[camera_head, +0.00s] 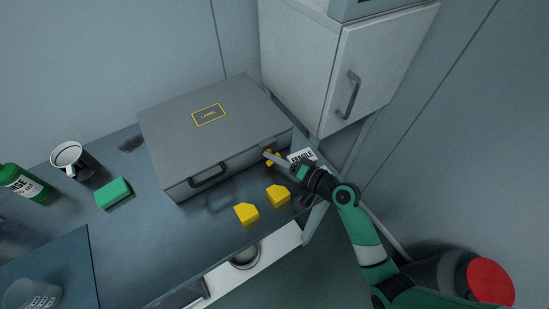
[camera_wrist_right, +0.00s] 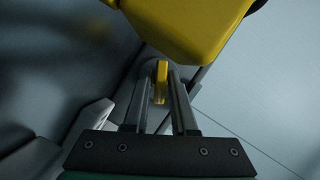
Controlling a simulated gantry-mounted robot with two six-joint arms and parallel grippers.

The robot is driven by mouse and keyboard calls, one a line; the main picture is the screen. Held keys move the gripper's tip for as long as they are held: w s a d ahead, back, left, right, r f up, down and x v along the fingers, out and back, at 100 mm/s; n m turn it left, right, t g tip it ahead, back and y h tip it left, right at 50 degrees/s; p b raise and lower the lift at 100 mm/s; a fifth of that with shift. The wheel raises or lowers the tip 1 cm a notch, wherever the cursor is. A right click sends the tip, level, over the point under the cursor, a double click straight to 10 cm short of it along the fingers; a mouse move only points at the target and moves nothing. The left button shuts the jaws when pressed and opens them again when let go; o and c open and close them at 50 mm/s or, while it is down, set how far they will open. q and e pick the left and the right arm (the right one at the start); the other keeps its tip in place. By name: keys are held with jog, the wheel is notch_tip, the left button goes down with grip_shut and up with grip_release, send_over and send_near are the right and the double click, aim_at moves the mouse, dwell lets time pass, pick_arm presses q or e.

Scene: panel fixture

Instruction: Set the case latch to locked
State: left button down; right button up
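The grey case (camera_head: 185,125) lies closed on the workbench, with a yellow-framed label on its lid and a dark handle (camera_head: 208,176) on its front. A small yellow latch part (camera_head: 275,161) shows at the right of the case's front side. My right gripper (camera_head: 267,153) reaches in from the right, with its fingertips at this yellow part and partly covering it. In the right wrist view, a yellow piece (camera_wrist_right: 160,82) shows between the two grey fingers; I cannot tell whether they touch it. The latch's setting is not readable. My left gripper is not in view.
Two yellow blocks (camera_head: 246,212) (camera_head: 278,194) lie in front of the case, close to my right arm. A white cabinet (camera_head: 366,65) stands behind right. A mug (camera_head: 68,156), green block (camera_head: 113,193), green bottle (camera_head: 24,183) and clear glass (camera_head: 31,294) are at left.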

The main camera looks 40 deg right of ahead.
grip_shut()
jog(key=shift+r+n+h+p, duration=0.3)
jog(key=shift+n+p, duration=0.5)
jog(key=shift+p, duration=0.45)
jog(key=n+g+h+p, duration=0.1)
jog(key=n+p, duration=0.1)
jog(key=p, duration=0.1)
jog(key=n+h+p, duration=0.1)
jog(key=n+p, duration=0.1)
jog(key=p, duration=0.1)
jog(key=shift+a+n+g+h, duration=0.15)
jog(key=shift+n+g+h, duration=0.15)
jog(key=shift+g, duration=0.1)
jog(key=shift+n+h+p, duration=0.5)
jog(key=shift+n+p, duration=0.2)
jog(key=shift+p, duration=0.05)
jog(key=shift+f+n+g+h+p, duration=0.1)
jog(key=shift+n+g+h+p, duration=0.2)
jog(key=shift+n+h+p, duration=0.15)
